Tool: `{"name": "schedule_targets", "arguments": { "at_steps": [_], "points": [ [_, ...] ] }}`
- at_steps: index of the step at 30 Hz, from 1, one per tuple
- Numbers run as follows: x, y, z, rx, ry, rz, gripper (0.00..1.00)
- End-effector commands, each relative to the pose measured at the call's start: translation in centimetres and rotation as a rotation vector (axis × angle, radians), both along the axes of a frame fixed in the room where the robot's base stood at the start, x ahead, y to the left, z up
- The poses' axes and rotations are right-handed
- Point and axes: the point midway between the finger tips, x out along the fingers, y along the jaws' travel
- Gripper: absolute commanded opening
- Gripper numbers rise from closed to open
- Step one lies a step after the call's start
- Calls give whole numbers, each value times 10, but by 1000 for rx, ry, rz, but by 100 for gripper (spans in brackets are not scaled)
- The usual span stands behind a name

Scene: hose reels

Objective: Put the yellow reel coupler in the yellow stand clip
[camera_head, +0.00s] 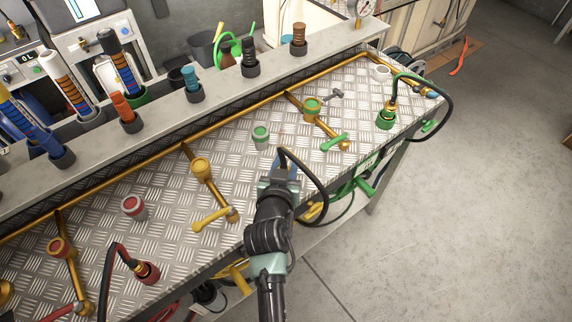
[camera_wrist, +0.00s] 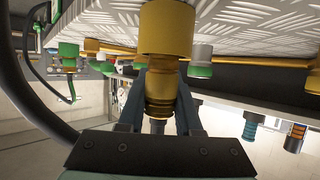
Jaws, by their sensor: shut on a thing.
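My gripper (camera_head: 285,166) is above the right-middle part of the metal-plate bench, its blue fingers shut on the yellow coupler. The wrist view shows the coupler's wide yellow body (camera_wrist: 167,28) with a brass ribbed neck between the fingers (camera_wrist: 164,100). In the head view my gripper mostly hides the coupler, and a black hose loops from it to the right. A grey cup with a green top (camera_head: 261,134) stands just behind and left of my gripper; it also shows in the wrist view (camera_wrist: 202,54). I cannot make out which fitting is the yellow stand clip.
A brass outlet with a yellow handle (camera_head: 201,169) stands left, another outlet (camera_head: 312,108) right. A grey-and-red cup (camera_head: 133,207), a red coupler (camera_head: 148,272) and a green coupler (camera_head: 386,118) with hoses stand further off. A raised shelf (camera_head: 215,98) with several bottle-like fittings runs behind.

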Motion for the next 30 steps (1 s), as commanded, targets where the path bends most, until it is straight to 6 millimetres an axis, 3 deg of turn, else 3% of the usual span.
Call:
{"name": "schedule_targets", "arguments": {
  "at_steps": [13, 14, 18, 30],
  "points": [
    [0, 0, -10, 0, -2, 1, 0],
    [0, 0, -10, 0, -1, 1, 35],
    [0, 0, -9, 0, -1, 1, 60],
    [0, 0, -4, 0, -1, 1, 63]
  ]
}}
